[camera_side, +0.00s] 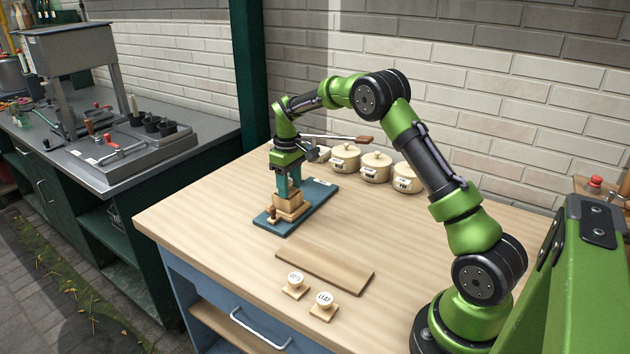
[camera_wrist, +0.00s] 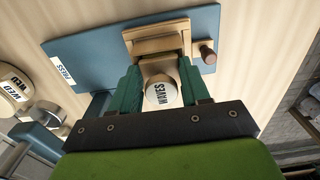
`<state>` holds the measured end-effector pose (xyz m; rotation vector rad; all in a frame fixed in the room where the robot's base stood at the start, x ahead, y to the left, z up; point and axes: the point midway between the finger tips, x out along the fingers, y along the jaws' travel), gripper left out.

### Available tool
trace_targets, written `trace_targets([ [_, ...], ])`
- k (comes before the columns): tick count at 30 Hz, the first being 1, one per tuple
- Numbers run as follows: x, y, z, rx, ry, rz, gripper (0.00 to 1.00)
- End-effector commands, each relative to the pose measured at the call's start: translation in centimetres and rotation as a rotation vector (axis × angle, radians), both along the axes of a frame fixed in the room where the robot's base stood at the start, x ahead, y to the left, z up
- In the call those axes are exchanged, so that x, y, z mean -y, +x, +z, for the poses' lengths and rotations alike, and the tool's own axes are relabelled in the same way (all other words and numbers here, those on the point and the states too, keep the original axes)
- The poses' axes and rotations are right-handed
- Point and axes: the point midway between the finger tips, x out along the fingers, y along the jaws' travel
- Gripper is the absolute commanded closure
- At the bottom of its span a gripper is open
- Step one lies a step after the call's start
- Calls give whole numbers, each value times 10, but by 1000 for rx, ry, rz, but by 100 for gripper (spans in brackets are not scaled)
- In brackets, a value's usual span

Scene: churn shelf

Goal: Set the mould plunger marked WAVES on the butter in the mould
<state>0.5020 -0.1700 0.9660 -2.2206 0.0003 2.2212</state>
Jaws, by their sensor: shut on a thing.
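The plunger marked WAVES (camera_wrist: 160,94) has a pale round knob with dark letters. My gripper (camera_side: 289,190) is shut on it, and the wrist view shows the knob between the two green fingers (camera_wrist: 162,84). The wooden mould (camera_side: 290,212) sits on a blue board (camera_side: 318,193) labelled PRESS, with a small peg at its side. In the wrist view the mould (camera_wrist: 155,43) lies just beyond the fingertips. The plunger is at or just above the mould; I cannot tell whether it touches. The butter is not visible, hidden by the mould and plunger.
Two other knobbed plungers (camera_side: 295,280) (camera_side: 324,300) stand at the table's front, beside a flat wooden board (camera_side: 325,265). Three lidded pots (camera_side: 376,167) stand behind, near the wall. A lever handle (camera_side: 340,138) reaches out behind my gripper. The table's right part is clear.

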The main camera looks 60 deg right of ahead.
Motion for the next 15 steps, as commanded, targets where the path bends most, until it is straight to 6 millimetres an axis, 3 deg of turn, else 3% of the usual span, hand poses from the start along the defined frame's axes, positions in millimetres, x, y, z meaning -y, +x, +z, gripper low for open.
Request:
trace_targets([
  [4,0,0,0,1,0,0,83],
  [5,0,0,0,1,0,0,49],
  [9,0,0,0,1,0,0,28],
  [10,0,0,0,1,0,0,24],
  [15,0,0,0,1,0,0,24],
])
